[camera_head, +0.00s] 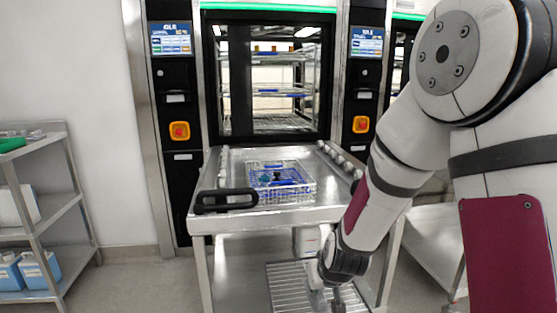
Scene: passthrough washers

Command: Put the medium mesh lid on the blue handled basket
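A wire mesh basket with blue parts (305,194) sits on top of the steel cart (290,215); small dark and blue items show inside it. I take it for the blue handled basket, but its handles are too small to make out. My gripper (338,302) hangs low at the bottom edge of the picture, in front of the cart and below its top, apart from the basket. Its fingertips are partly cut off, so its opening and any held thing cannot be told. I cannot clearly identify the medium mesh lid; a grey slatted panel (285,282) lies low under the cart top.
A black handle (226,200) sticks up at the cart's front left, and rollers (338,160) line its right side. A washer with a glass door (268,80) stands behind. A shelf rack (45,215) with blue containers (38,270) is at left. Cart top around the basket is clear.

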